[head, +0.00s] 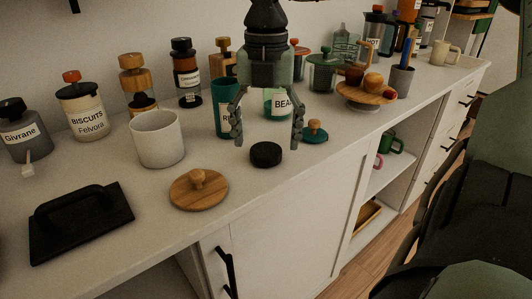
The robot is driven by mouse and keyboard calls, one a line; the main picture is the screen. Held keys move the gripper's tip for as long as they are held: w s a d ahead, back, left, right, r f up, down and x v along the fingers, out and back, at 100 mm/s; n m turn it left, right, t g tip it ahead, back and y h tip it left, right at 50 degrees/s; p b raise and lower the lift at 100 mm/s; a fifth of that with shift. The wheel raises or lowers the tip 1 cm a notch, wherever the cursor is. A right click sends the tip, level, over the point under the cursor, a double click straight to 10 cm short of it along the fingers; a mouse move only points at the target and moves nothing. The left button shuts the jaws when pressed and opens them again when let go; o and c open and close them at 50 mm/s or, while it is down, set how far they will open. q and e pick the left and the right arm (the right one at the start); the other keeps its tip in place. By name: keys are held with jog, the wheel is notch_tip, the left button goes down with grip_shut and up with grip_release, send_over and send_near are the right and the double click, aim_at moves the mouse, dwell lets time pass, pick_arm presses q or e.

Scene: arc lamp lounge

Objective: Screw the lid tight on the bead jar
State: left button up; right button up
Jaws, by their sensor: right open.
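A jar with a white label reading "BEA" (277,104) stands on the white counter, partly hidden behind my right gripper; the rest of its label is covered. My right gripper (267,142) comes down from the top, open and empty, its two fingers spread in front of the jar. A round black lid (265,155) lies on the counter just below and between the fingertips. A teal lid with a wooden knob (315,132) lies to the right, and a wooden knobbed lid (199,190) lies front left. I cannot tell which lid fits the jar. My left gripper is out of view.
A teal jar (222,120) stands close on the left, beside a wide white pot (157,138). Several lidded jars line the wall. A wooden stand with fruit (365,92) is on the right. A black handled board (80,222) lies front left.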

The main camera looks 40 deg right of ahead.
jog(key=shift+f, duration=0.9)
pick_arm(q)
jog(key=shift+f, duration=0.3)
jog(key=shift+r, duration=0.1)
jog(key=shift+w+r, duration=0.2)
pick_arm(e)
jog(key=c, duration=1)
jog(key=shift+r, duration=0.1)
notch_tip(320, 180, up, 16)
jog(key=shift+f+p, duration=0.2)
jog(key=shift+p, duration=0.25)
jog(key=shift+c, duration=0.2)
notch_tip(320, 180, up, 11)
jog(key=p, duration=0.1)
send_over(266, 150)
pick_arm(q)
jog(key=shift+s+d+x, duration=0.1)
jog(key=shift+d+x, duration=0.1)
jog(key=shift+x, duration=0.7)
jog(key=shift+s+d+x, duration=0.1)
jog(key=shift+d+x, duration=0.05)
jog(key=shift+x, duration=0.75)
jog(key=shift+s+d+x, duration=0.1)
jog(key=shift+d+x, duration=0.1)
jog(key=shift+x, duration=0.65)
pick_arm(e)
jog(key=shift+r, duration=0.65)
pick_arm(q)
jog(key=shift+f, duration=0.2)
